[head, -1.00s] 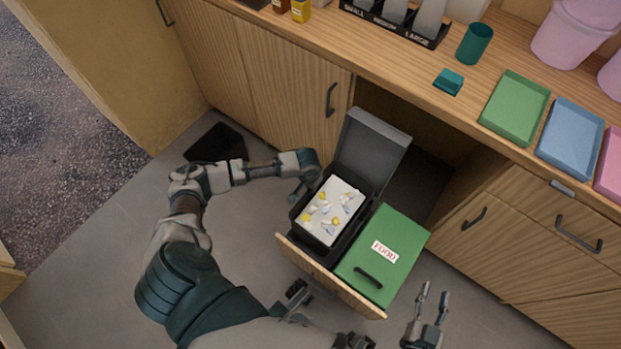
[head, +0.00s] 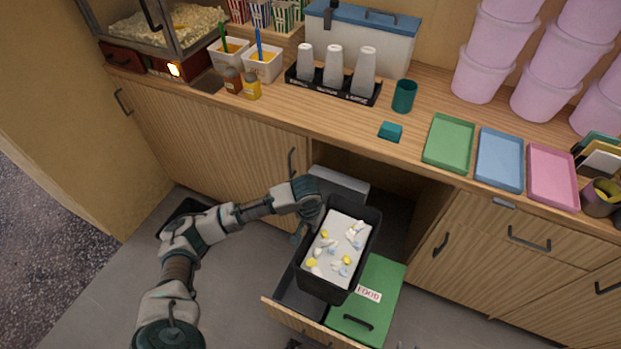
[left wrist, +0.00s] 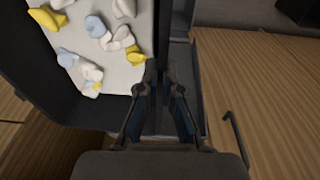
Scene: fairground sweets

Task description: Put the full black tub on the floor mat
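The black tub (head: 372,222) is full of white, yellow and blue scraps. In the head view it is raised above the left compartment of the pulled-out drawer, whose bare grey inside (head: 296,290) shows below. My left gripper (head: 298,236) is at the tub's left rim. In the left wrist view its fingers (left wrist: 164,95) are close together at the tub's wall (left wrist: 85,112), shut on the rim. The black floor mat (head: 186,212) lies on the floor by the cabinet at left, partly hidden by my left arm.
The green FOOD lid (head: 380,290) covers the drawer's right compartment. A raised grey lid (head: 338,185) stands behind the tub. The wooden counter (head: 270,125) above holds cups, trays and pink tubs. Grey floor (head: 110,300) is free at left.

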